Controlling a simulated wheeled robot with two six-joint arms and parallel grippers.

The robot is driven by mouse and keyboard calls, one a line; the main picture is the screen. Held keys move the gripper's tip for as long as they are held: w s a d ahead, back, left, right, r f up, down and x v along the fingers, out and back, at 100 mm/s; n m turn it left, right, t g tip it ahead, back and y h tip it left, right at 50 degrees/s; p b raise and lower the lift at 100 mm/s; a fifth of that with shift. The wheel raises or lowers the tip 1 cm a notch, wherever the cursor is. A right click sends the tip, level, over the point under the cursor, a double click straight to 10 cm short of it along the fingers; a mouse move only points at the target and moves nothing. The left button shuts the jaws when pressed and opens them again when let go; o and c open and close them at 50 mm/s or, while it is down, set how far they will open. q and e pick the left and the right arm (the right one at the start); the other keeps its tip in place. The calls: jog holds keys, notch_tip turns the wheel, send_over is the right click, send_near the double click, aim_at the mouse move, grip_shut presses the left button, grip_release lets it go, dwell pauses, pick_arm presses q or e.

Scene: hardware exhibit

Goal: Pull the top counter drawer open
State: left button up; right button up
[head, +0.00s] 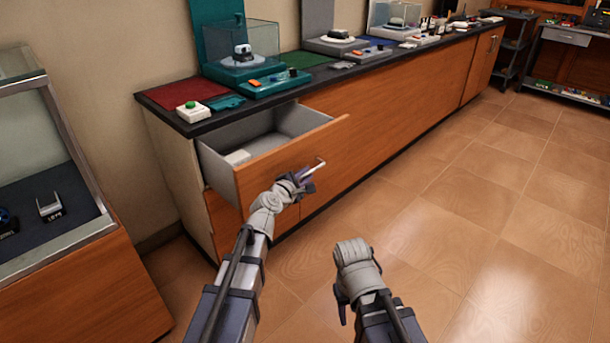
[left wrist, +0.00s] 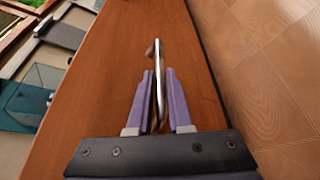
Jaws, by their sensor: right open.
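The top counter drawer (head: 292,160) stands well open from the left end of the long wooden counter. Its grey interior shows, with a small white item (head: 238,157) inside. The metal drawer handle (head: 320,166) is on its wooden front and also shows in the left wrist view (left wrist: 158,75). My right gripper (head: 343,305) hangs open and empty over the floor, seen from behind.
The dark countertop (head: 330,77) carries display cases, a red mat (head: 186,93) and a white box with a green button (head: 193,112). A glass showcase (head: 45,165) stands at the left. The tiled floor (head: 470,220) to the right is clear.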

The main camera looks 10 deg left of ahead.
pick_arm(q)
jog(key=o, duration=0.4)
jog(key=shift+c, duration=0.2)
jog(key=p+v, duration=0.1)
jog(key=v, duration=0.6)
jog(key=shift+s+p, duration=0.35)
